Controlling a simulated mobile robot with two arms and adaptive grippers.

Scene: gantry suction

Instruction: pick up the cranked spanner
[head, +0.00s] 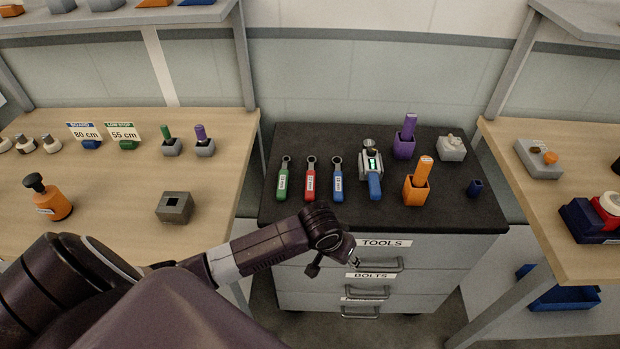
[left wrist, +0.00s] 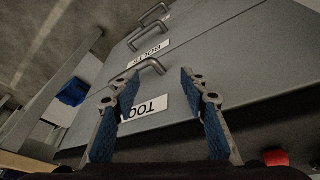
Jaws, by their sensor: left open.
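Three slim ring-ended spanners lie side by side on the black top of the drawer cabinet in the head view: a green one (head: 283,181), a red one (head: 310,181) and a blue one (head: 338,182). I cannot tell which is cranked. A thicker blue-handled tool (head: 374,182) with a lit display lies to their right. My left gripper (head: 335,262) is at the cabinet's front edge, apart from the spanners. In the left wrist view its blue-padded fingers (left wrist: 160,90) are spread and empty, with drawer fronts beyond. My right gripper is not in view.
The cabinet has drawers labelled TOOLS (head: 385,243) and BOLTS (head: 370,275) with protruding handles. Purple (head: 404,145) and orange (head: 416,190) holders stand right of the spanners. Wooden benches flank it. The cabinet top in front of the spanners is clear.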

